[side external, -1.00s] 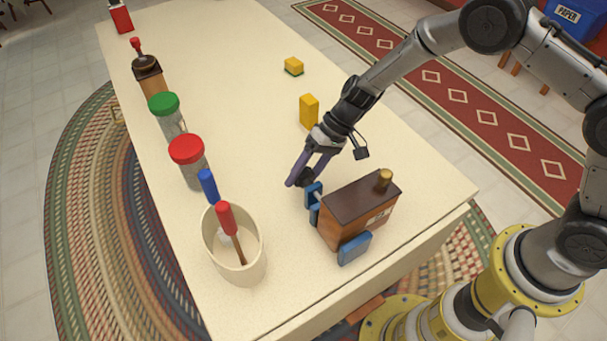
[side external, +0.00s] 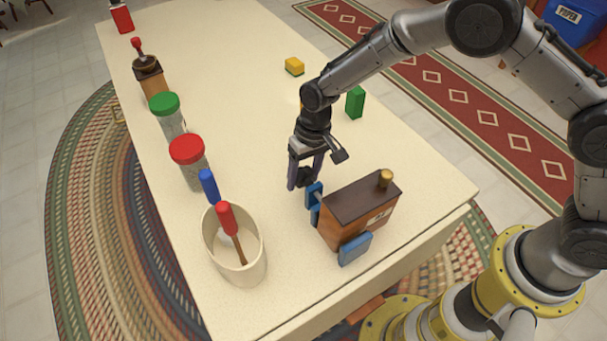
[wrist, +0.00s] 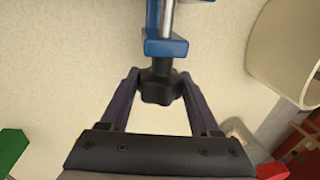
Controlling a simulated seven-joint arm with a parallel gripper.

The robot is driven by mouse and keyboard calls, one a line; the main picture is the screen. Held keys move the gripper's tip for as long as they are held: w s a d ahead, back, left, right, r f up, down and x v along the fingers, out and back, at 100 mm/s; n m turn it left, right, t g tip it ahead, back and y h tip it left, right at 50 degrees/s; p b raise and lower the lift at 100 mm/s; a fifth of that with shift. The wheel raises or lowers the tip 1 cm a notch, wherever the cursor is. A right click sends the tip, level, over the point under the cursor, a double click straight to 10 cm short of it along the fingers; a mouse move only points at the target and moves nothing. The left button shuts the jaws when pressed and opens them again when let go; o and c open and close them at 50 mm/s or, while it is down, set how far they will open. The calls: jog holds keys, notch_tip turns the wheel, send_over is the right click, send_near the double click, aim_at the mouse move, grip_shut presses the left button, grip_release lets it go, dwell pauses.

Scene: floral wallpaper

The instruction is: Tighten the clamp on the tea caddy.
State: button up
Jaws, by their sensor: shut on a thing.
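The tea caddy (side external: 357,214) is a brown wooden box with a dark lid and a brass knob, standing near the table's front right corner. A blue clamp (side external: 355,248) spans it, with one blue jaw at its front and blue parts at its far left side. In the wrist view, the clamp's blue body (wrist: 166,47) and metal screw lead down to a black lobed knob (wrist: 160,86). My gripper (side external: 304,181) is shut on this knob, a purple finger on each side; it also shows in the wrist view (wrist: 160,92).
A cream cup (side external: 234,270) with red- and blue-handled tools stands left of the caddy. A red-lidded jar (side external: 188,164), green-lidded jar (side external: 168,118) and grinder (side external: 149,77) line the left edge. A green block (side external: 355,102) and a yellow sponge (side external: 294,67) lie farther back.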

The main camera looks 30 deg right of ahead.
dwell(0.3)
jog(key=o, duration=1.4)
jog(key=shift+c, duration=0.2)
jog(key=shift+r, duration=0.1)
notch_tip(320, 180, up, 14)
jog(key=d, duration=0.2)
jog(key=shift+f, duration=0.25)
